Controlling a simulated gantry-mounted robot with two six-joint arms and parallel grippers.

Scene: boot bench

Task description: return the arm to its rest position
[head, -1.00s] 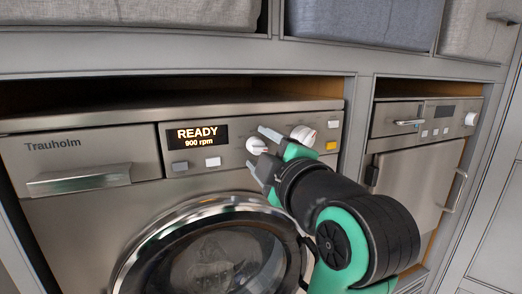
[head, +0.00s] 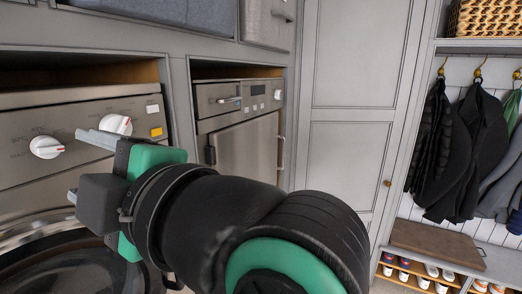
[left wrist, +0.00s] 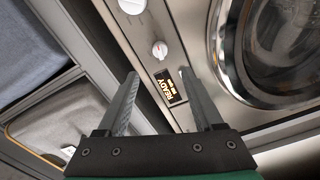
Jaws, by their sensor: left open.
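My left gripper (head: 84,166) is open and empty, in front of the washing machine's control panel (head: 30,118) at the left of the head view. Its fingers point left, close to the two white knobs in the picture; the left knob (head: 46,147) and right knob (head: 116,125) both show. The gap to the panel is hard to judge. My black and green arm covers the lower middle. In the left wrist view the open fingers (left wrist: 159,76) stand apart, with the READY display (left wrist: 170,87) and a knob (left wrist: 160,50) beyond them. My right gripper is not in view.
A built-in appliance (head: 240,125) with a door handle stands beyond the arm. A tall grey cabinet door (head: 348,110) is beside it. Dark coats (head: 460,140) hang above a bench (head: 437,243) with shoes below, at right. Fabric bins (head: 265,22) sit overhead.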

